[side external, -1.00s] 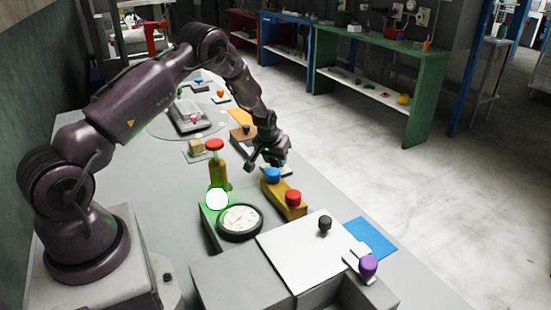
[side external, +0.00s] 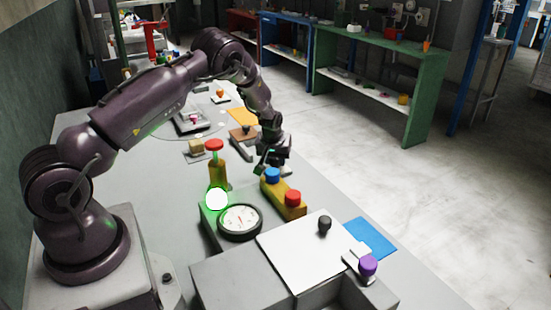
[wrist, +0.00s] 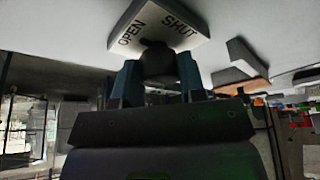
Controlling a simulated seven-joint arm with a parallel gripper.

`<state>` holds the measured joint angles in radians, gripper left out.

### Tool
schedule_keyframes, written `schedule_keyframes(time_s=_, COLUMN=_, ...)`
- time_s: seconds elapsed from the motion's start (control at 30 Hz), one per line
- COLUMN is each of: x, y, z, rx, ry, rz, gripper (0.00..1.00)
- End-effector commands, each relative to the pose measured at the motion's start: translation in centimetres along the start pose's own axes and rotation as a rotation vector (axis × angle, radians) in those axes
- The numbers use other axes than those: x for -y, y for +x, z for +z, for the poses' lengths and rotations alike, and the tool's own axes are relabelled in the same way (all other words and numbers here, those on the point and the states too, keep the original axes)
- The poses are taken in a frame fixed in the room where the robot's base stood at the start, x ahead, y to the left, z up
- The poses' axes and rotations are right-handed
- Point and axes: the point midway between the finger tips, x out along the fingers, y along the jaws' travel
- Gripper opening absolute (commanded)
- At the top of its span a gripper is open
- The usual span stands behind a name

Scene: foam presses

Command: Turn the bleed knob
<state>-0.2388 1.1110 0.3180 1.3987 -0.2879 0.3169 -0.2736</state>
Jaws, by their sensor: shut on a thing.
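The bleed knob (wrist: 157,62) is a dark, round-ended knob in the wrist view, in front of a pale plate (wrist: 163,18) lettered OPEN on the left and SHUT on the right. The blue-grey fingers of my gripper (wrist: 158,80) are on either side of the knob and shut on it. The knob's pointer is mostly hidden. In the side view my gripper (side external: 272,162) is low over the bench, just behind the blue and red buttons, and it hides the knob there.
A yellow block with a blue button (side external: 272,174) and a red button (side external: 292,197) stands close in front of my gripper. A round gauge (side external: 240,221), a lit white lamp (side external: 217,199) and a red-topped yellow post (side external: 216,168) are nearby. A white lid (side external: 300,250) lies nearer the camera.

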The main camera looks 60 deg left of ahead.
Motion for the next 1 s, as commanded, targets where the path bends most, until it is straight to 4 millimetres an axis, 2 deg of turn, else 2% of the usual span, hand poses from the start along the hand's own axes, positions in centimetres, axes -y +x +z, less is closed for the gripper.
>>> schedule_keyframes(time_s=0.03, x=0.1, y=0.0, z=0.1, rx=0.004, ry=0.000, rz=-0.001, gripper=0.42)
schedule_keyframes(time_s=0.1, x=0.1, y=0.0, z=0.1, rx=0.003, ry=0.000, rz=-0.001, gripper=0.58)
schedule_keyframes(time_s=0.13, x=0.1, y=0.0, z=0.1, rx=0.003, ry=0.000, rz=-0.001, gripper=0.63)
schedule_keyframes(time_s=0.4, x=0.0, y=0.0, z=0.0, rx=0.001, ry=0.001, rz=0.000, gripper=0.63)
schedule_keyframes(time_s=0.53, x=-0.1, y=-0.9, z=-0.1, rx=-0.001, ry=0.001, rz=0.001, gripper=0.63)
schedule_keyframes(time_s=0.67, x=-0.1, y=-3.2, z=0.0, rx=-0.001, ry=0.002, rz=0.002, gripper=0.63)
schedule_keyframes(time_s=1.0, x=-0.1, y=-10.4, z=0.0, rx=0.000, ry=0.002, rz=0.002, gripper=0.63)
